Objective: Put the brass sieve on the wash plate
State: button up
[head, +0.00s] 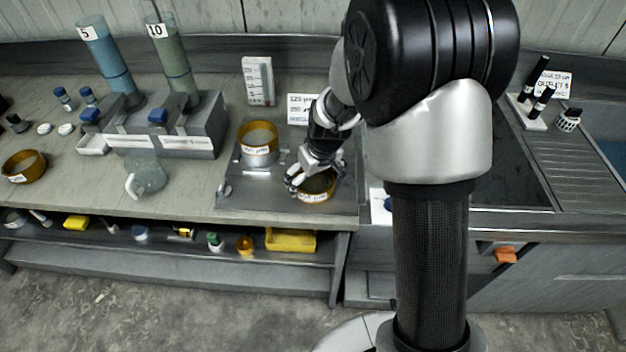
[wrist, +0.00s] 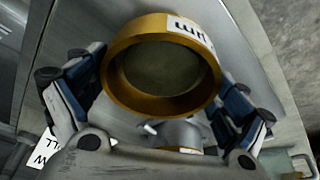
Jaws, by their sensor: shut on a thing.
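My gripper (head: 312,182) is shut on a brass sieve (head: 322,194) with a white label, at the front right of a grey metal plate (head: 234,190). In the wrist view the sieve (wrist: 122,92) sits between the blue-padded fingers of my gripper (wrist: 160,100), with its dark mesh facing the camera. My gripper partly hides the sieve in the head view. I cannot tell whether the sieve touches the plate below it. A second labelled brass sieve (head: 258,151) stands on a grey base at the plate's back left.
Another brass sieve (head: 22,166) lies at the far left of the bench. A glass jug (head: 148,178) and a grey rack (head: 200,137) with tall tubes stand left of the plate. A white card (head: 300,109) stands behind. My arm hides the area to the right.

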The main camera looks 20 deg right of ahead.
aim_at(317, 190)
jog(key=shift+r, duration=0.15)
jog(key=shift+f, duration=0.2)
jog(key=o, duration=0.9)
jog(key=shift+r, duration=0.15)
jog(key=shift+r, duration=0.35)
jog(key=s+r+m+t+p, duration=0.1)
jog(key=s+r, duration=0.6)
jog(key=r, duration=0.3)
jog(key=s+r+p, duration=0.2)
jog(key=s+r, duration=0.5)
jog(key=r, duration=0.2)
jog(key=shift+m+t+h, duration=0.3)
jog(key=shift+m+h, duration=0.1)
jog(key=shift+m, duration=0.5)
jog(key=s+r, duration=0.1)
jog(key=s, duration=0.3)
jog(key=s+r, duration=0.1)
jog(key=s, duration=0.4)
jog(key=s+r, duration=0.1)
jog(key=s, duration=0.4)
jog(key=shift+r, duration=0.3)
